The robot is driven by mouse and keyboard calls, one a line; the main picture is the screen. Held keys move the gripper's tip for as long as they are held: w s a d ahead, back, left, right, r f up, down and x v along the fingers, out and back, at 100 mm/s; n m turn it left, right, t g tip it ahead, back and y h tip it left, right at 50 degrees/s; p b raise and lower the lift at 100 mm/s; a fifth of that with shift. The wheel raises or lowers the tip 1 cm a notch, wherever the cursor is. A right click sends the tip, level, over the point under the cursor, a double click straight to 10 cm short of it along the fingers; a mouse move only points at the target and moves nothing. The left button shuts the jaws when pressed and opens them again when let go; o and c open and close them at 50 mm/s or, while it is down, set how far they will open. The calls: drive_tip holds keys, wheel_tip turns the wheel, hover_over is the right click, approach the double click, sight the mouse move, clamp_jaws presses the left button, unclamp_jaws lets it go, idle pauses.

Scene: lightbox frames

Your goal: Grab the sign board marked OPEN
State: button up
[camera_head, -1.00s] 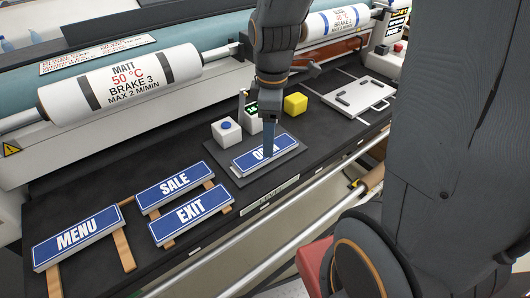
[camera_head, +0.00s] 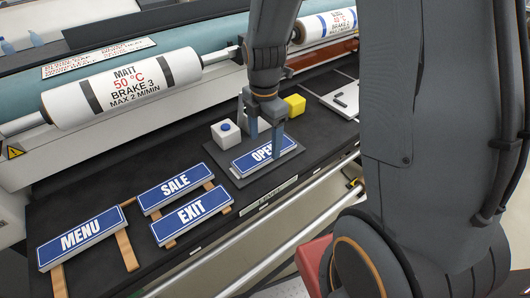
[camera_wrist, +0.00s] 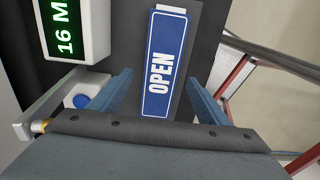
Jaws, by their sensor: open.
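The blue sign board marked OPEN (camera_head: 260,155) lies flat on a dark square plate (camera_head: 236,184) on the black bench. In the wrist view the OPEN board (camera_wrist: 160,45) runs lengthwise between the two blue-grey fingers. My gripper (camera_head: 265,143) is open above the board, with one finger beyond its far side and the other near its right end. The gripper also shows in the wrist view (camera_wrist: 158,88), with nothing held. The fingers' exact height above the plate is hard to tell.
A white box with a blue button (camera_head: 225,133) and a yellow cube (camera_head: 295,105) stand close behind. A display box (camera_wrist: 75,28) is near the left finger. Boards marked SALE (camera_head: 176,187), EXIT (camera_head: 191,215) and MENU (camera_head: 80,237) lie left on wooden strips.

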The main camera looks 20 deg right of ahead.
sight(265, 152)
drive_tip(key=shift+s+f+p, duration=0.1)
drive_tip(key=shift+f+p, duration=0.2)
drive_tip(key=shift+f, duration=1.25)
drive_tip(key=shift+c, duration=0.4)
drive_tip(key=c, duration=1.2)
drive_tip(key=shift+r, duration=0.15)
